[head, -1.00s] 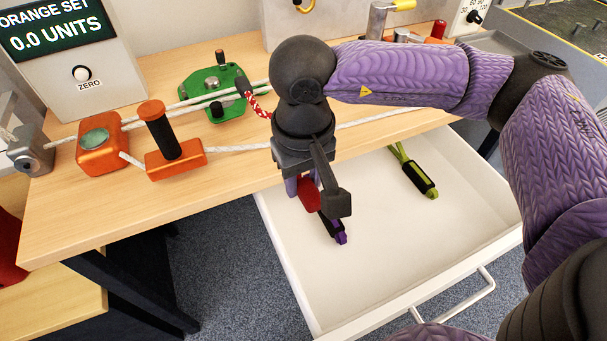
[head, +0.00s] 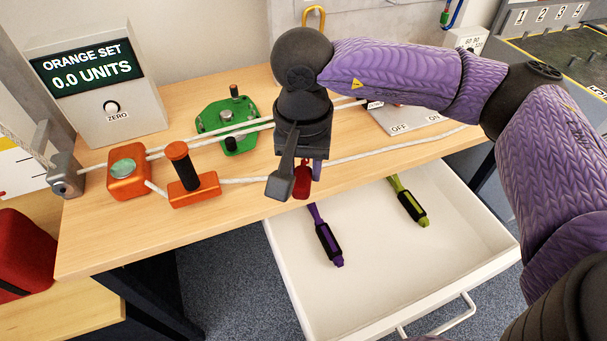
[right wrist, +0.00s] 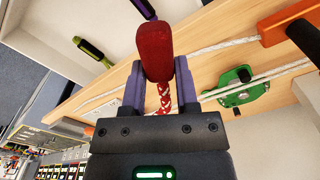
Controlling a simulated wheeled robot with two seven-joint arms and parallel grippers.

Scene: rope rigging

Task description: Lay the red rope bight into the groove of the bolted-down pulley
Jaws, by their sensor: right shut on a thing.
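My right gripper (head: 308,168) is shut on a red grip (head: 302,182), above the table's front edge. In the right wrist view the red grip (right wrist: 154,50) sits between the two purple fingers. A red-and-white rope (right wrist: 165,100) runs from its lower end towards the gripper body; in the head view my gripper hides it. A green device (head: 243,142) with a round metal hub, probably the pulley, stands on the table left of my gripper, apart from it. It also shows in the right wrist view (right wrist: 245,95). Its groove is not clear. My left gripper is not in view.
White ropes (head: 245,179) cross the table past an orange block (head: 128,185) and an orange base with a black post (head: 190,195). An open white drawer (head: 400,290) below holds a purple tool (head: 328,243) and a lime tool (head: 410,207). A display box (head: 95,85) stands behind left.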

